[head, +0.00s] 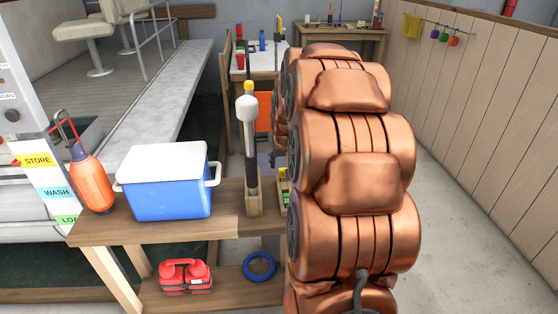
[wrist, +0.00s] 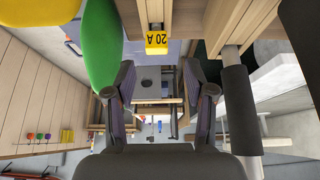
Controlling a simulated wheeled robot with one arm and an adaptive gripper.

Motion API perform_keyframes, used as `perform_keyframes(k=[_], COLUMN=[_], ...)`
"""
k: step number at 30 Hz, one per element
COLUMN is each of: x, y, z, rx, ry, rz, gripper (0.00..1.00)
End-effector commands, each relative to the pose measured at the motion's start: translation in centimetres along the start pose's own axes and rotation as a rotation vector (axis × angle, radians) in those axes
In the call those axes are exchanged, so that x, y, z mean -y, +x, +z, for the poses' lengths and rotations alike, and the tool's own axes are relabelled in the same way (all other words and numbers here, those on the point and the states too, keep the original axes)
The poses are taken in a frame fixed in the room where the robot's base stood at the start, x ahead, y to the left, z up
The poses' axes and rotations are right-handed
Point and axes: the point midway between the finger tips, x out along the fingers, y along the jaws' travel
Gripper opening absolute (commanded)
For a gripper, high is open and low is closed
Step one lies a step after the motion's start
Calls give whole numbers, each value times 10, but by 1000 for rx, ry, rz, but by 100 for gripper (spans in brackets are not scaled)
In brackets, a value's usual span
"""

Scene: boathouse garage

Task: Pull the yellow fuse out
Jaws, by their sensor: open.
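The yellow fuse (wrist: 157,42), marked "20 A", shows in the wrist view just past the tips of my gripper (wrist: 160,82). It sits against a pale slotted piece at the edge of a wooden part (wrist: 222,22). The fingers are spread wide with nothing between them, and the fuse lies apart from them, roughly in line with the gap. In the head view my copper arm hides the gripper. Small yellow and green bits show at the arm's left edge there, too small to name surely.
In the wrist view a green rounded thing (wrist: 102,42) is close at left and a dark-gripped bar (wrist: 238,105) at right.

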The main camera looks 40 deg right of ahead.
Motion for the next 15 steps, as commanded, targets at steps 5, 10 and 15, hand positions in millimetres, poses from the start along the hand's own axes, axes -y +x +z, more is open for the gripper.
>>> perform_keyframes(k=[5, 10, 15], x=[-8, -9, -8], y=[5, 12, 24], z=[-3, -2, -1], rx=[-7, -4, -1], ry=[11, 13, 12], rz=[6, 7, 7], gripper=[54, 54, 54])
